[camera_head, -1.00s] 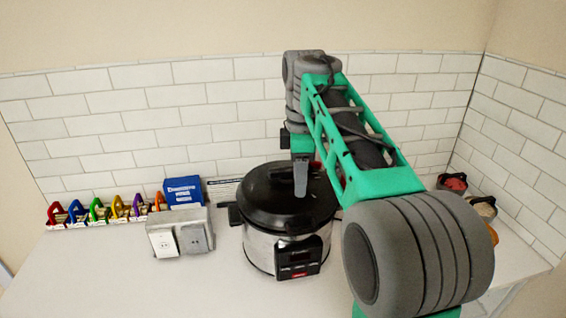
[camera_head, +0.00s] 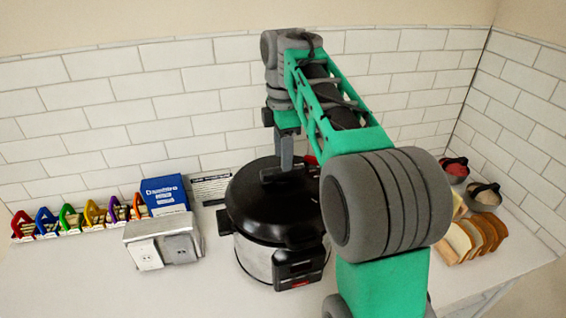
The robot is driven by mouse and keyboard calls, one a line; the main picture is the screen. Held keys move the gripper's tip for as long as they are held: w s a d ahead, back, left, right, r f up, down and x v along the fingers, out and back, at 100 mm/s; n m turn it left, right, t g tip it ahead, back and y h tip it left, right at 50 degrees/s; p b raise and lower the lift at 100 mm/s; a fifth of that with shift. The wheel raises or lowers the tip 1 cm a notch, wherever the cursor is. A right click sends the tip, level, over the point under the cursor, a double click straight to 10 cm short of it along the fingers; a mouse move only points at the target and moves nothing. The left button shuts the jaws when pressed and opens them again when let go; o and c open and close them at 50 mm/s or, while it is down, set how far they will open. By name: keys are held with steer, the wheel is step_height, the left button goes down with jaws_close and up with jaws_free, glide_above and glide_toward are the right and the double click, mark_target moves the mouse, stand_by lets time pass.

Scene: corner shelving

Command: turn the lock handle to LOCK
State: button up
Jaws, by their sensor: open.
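A pressure cooker with a steel body (camera_head: 254,260) stands on the white counter. Its black lid (camera_head: 255,205) is on top, with a dark raised handle (camera_head: 270,175) near the lid's middle. A black front handle (camera_head: 298,268) with small markings sticks out at the cooker's front. A small red part (camera_head: 310,160) shows behind the lid, partly hidden by my arm. My gripper (camera_head: 287,168) points down at the raised handle, its fingers overlapping it in this view. I cannot tell whether they touch it. The gripper is open, seen edge-on. My arm hides the cooker's right side.
A grey socket box (camera_head: 163,249) and a blue box (camera_head: 165,193) stand left of the cooker. Bread slices (camera_head: 470,238) and two small bowls (camera_head: 485,195) are at right. A tiled wall closes the back.

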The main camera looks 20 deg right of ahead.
step_height(320, 180, down, 4)
steer(key=shift+r+b, duration=0.15)
steer(key=shift+b, duration=1)
steer(key=shift+r, duration=0.1)
steer(key=shift+s, duration=0.1)
jaws_close()
